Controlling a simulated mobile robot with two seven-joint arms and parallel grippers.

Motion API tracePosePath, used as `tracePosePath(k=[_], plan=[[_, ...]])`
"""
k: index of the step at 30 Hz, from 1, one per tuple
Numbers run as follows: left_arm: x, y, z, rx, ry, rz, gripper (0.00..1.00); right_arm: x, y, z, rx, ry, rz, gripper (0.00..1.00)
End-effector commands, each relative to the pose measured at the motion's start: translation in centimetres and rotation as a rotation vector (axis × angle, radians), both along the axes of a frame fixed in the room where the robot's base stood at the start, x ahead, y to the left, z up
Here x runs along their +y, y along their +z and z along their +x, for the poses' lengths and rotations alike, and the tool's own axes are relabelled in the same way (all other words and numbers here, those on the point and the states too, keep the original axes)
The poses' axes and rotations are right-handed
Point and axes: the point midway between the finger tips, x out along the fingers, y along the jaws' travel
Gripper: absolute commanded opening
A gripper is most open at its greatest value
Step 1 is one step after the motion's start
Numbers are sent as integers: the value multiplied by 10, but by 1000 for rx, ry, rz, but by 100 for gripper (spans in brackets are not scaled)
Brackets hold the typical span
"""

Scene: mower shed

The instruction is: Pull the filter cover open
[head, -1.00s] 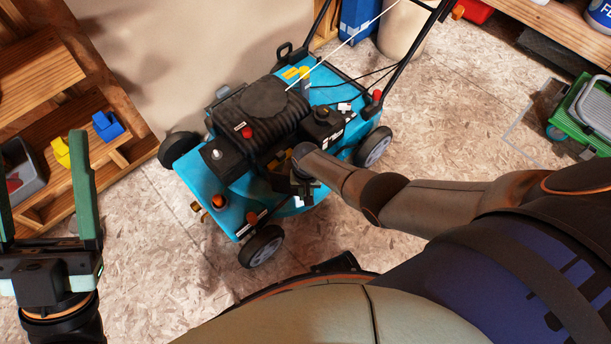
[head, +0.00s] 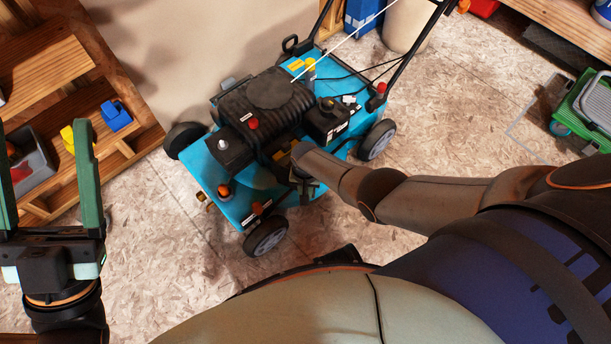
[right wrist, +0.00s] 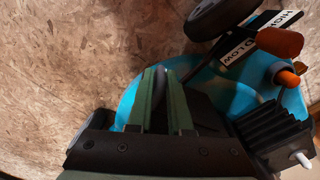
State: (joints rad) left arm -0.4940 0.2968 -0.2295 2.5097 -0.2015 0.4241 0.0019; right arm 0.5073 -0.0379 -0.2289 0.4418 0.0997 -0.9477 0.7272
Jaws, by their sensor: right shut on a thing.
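The teal mower (head: 225,190) with its black ribbed engine (head: 265,105) stands on the floor in the middle of the head view. My right gripper (head: 303,183) is at the near side of the engine, largely hidden by its own wrist. In the right wrist view my right gripper (right wrist: 160,76) has its green fingers close together, shut on a narrow dark piece (right wrist: 160,98), which appears to be the filter cover. Most of the cover is hidden. A yellowish patch (head: 284,153) shows beside my wrist on the engine. My left gripper (head: 45,130) is open and empty at the far left.
A wooden shelf (head: 60,55) with a grey bin (head: 38,172) and yellow and blue blocks stands at the left. The orange knob (right wrist: 280,42) and front wheel (right wrist: 215,15) are near my right gripper. The floor below is clear.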

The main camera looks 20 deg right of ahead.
Motion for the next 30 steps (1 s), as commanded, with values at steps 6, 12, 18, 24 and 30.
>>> tracePosePath(k=[6,12,18,24,30], plan=[[0,0,0,1,0,0,74,4,3,5,-14,3,8,39],[0,0,0,2,-1,-1,74,2,2,3,-9,2,4,45],[-1,5,0,1,0,1,74,1,7,2,-7,1,3,45],[-1,30,-1,-16,14,20,74,1,33,2,-7,1,3,45],[6,34,13,54,67,34,74,1,58,2,-7,1,3,45]])
